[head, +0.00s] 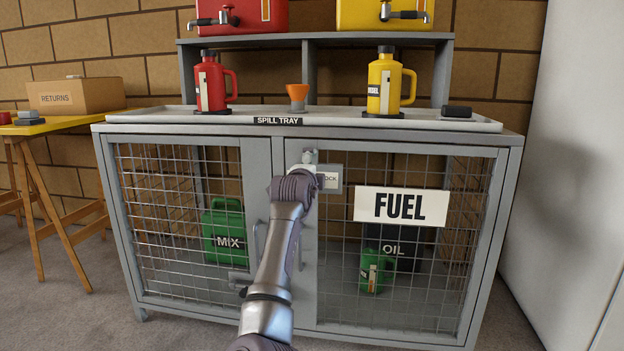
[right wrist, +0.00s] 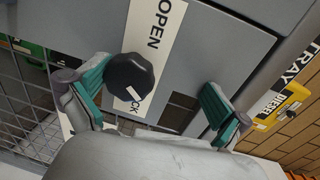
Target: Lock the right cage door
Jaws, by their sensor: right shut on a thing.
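In the head view the right cage door (head: 400,290) is a grey frame with wire mesh and a FUEL sign. It sits flush in the cabinet front and looks closed. A plate with lock lettering (head: 329,180) is at its upper left, partly hidden by my right gripper (head: 308,166). In the right wrist view a round black knob (right wrist: 129,72) sits on the OPEN and LOCK label (right wrist: 158,22). Its white mark is on the side toward LOCK. My right gripper (right wrist: 155,76) is shut on the knob, which is nearer one finger. My left gripper is not in view.
The spill tray (head: 180,117) tops the cabinet, with a red jug (head: 211,85), a yellow jug (head: 384,85) and an orange funnel (head: 297,92). Green cans stand behind the mesh. A yellow table (head: 60,122) is at left, a white panel (head: 570,150) at right.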

